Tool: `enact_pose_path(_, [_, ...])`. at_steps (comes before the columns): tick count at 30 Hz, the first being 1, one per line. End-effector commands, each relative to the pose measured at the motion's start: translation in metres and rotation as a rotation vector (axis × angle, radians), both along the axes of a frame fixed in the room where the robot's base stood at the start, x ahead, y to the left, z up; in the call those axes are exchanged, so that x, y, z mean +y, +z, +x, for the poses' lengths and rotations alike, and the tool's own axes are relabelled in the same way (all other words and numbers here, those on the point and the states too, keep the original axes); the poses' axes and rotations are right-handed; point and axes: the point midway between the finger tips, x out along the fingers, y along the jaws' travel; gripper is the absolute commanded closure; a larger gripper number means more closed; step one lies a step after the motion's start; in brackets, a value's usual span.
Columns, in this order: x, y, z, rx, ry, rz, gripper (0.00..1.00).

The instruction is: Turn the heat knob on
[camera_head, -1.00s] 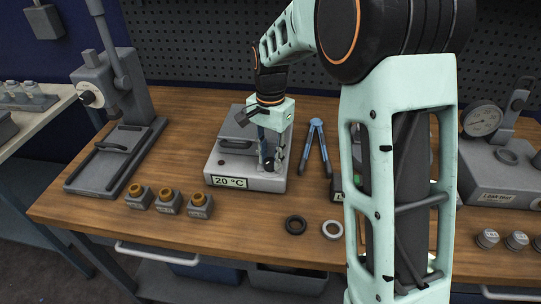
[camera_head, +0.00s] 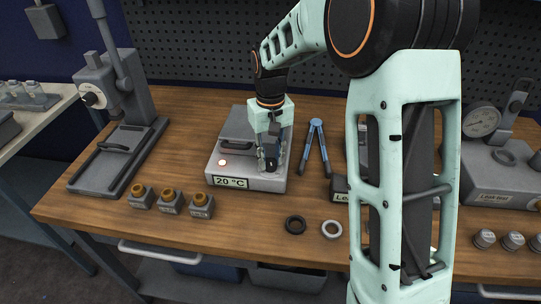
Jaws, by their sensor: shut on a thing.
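The heater (camera_head: 225,170) is a grey box on the wooden bench with a label (camera_head: 230,182) reading 20 °C on its front. A small indicator lamp (camera_head: 222,162) on its top glows reddish-white. My gripper (camera_head: 269,166) points down over the right front part of the heater's top. It is shut on the dark heat knob (camera_head: 270,164), which is mostly hidden by the fingers.
A grey press (camera_head: 118,130) stands at the left, with several small orange-topped blocks (camera_head: 171,202) in front. Blue-handled pliers (camera_head: 317,145) lie right of the heater. A black ring (camera_head: 295,225) and a pale ring (camera_head: 331,229) lie near the front edge. A gauge unit (camera_head: 490,160) stands at the right.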

Motion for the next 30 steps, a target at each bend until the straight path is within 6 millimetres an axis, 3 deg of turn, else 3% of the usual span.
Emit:
enact_pose_path(15, [0.0003, 0.0010, 0.0004, -0.001, 0.387, 0.000, 1.00])
enact_pose_path(30, [0.0009, 0.0006, 0.0004, -0.002, 0.489, 0.000, 1.00])
